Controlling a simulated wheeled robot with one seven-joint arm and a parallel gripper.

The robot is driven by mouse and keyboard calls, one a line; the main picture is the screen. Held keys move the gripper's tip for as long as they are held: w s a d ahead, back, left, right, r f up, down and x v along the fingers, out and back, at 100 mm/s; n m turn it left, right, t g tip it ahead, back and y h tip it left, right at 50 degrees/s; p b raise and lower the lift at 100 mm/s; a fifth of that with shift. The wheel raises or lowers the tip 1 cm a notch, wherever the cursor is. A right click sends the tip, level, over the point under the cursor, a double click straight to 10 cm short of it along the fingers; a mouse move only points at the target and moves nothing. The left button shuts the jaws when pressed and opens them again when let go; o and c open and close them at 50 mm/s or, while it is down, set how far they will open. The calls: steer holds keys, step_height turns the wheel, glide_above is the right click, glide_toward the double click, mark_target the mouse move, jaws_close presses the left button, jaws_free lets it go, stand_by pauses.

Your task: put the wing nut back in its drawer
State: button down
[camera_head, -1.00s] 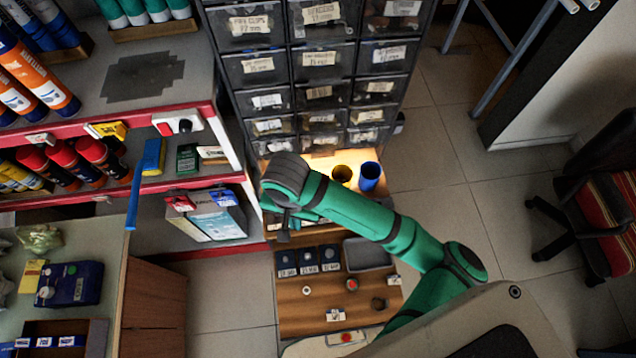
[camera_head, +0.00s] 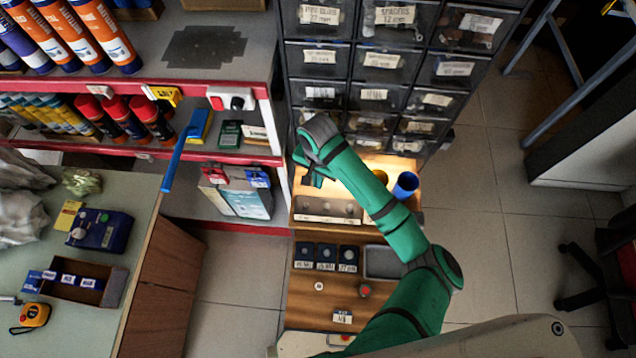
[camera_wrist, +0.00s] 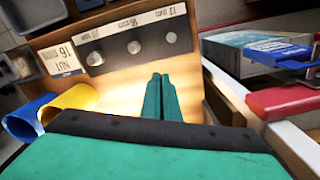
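I cannot make out a wing nut in either view. My gripper (camera_wrist: 161,82) shows in the wrist view with its two green fingers side by side and almost touching. Nothing shows between the fingertips. They hang over a lit wooden shelf, in front of a strip (camera_wrist: 133,45) with size labels and several round grey spots. In the head view my gripper (camera_head: 314,172) is at the left end of this shelf, just below the drawer cabinet (camera_head: 372,60). Its dark drawers carry paper labels, too blurred to read well. All visible drawers look shut.
Below are small dark boxes (camera_head: 326,256), a grey tray (camera_head: 383,262), a pale ring (camera_head: 319,286) and a red-topped part (camera_head: 364,290). Red-edged shelving (camera_head: 222,156) stands close on the left.

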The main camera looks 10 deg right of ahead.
steer(key=shift+w+f, duration=0.3)
steer(key=shift+f, duration=0.1)
steer(key=shift+w+f, duration=0.1)
steer(key=shift+f, duration=1.55)
steer(key=shift+f, duration=0.15)
steer(key=c, duration=2)
jaws_free()
steer(key=shift+c, duration=0.2)
